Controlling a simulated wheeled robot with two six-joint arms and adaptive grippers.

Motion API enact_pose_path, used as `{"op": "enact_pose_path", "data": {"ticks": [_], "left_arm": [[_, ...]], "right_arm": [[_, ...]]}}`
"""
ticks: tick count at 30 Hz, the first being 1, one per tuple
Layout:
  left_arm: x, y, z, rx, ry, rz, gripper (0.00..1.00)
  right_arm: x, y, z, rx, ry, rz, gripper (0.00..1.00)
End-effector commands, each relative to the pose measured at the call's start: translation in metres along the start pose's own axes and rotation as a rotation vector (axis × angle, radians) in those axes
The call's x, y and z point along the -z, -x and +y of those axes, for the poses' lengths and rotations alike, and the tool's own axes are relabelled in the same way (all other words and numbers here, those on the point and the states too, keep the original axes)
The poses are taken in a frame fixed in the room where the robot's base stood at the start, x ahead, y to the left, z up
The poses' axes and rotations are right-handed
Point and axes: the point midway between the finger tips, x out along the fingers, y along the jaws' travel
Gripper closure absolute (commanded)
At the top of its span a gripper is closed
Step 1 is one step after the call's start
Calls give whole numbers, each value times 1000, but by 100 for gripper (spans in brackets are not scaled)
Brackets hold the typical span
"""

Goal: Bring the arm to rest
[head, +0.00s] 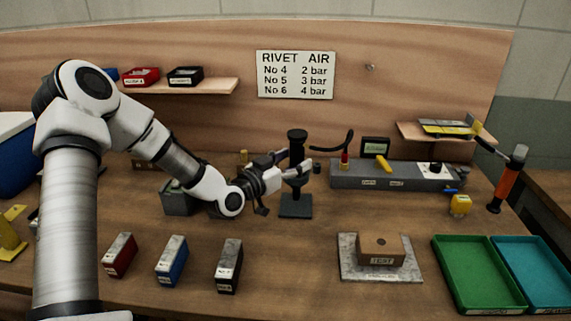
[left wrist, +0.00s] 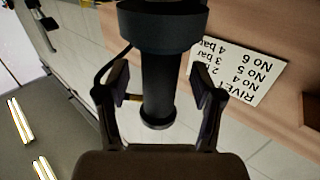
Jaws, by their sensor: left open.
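My left arm comes in from the left in the head view. Its gripper (head: 293,168) is at the black upright stand (head: 296,205) near the middle of the bench. In the left wrist view the gripper (left wrist: 160,95) is open, with one finger on each side of a dark cylinder (left wrist: 158,75) that appears to be part of this stand. Gaps show between the cylinder and both fingers. My right gripper is in neither view.
A grey console (head: 395,178) stands right of the stand. Red, blue and black boxes (head: 229,265) line the front left. A block on a plate (head: 347,270), a green tray (head: 440,250) and a teal tray (head: 500,243) are at front right. Bench between is clear.

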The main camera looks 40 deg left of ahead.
Motion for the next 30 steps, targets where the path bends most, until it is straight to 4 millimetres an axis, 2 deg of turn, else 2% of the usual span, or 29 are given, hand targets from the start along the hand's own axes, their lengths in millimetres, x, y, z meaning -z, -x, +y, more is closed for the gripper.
{"op": "enact_pose_path", "data": {"ticks": [6, 10, 15, 23, 26, 30], "left_arm": [[2, 38, 0, 1, 11, 10, 33], [2, 52, -2, 7, 6, 7, 33], [2, 60, 0, 0, 2, 6, 33], [3, 60, 1, -2, 0, 5, 33], [16, 60, 1, -1, -1, 5, 33], [47, 60, 1, -1, 0, 6, 33]], "right_arm": [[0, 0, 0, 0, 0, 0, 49], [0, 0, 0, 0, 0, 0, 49], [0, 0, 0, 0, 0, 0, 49], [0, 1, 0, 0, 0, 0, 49], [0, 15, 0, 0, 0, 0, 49], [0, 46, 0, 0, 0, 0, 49]]}}
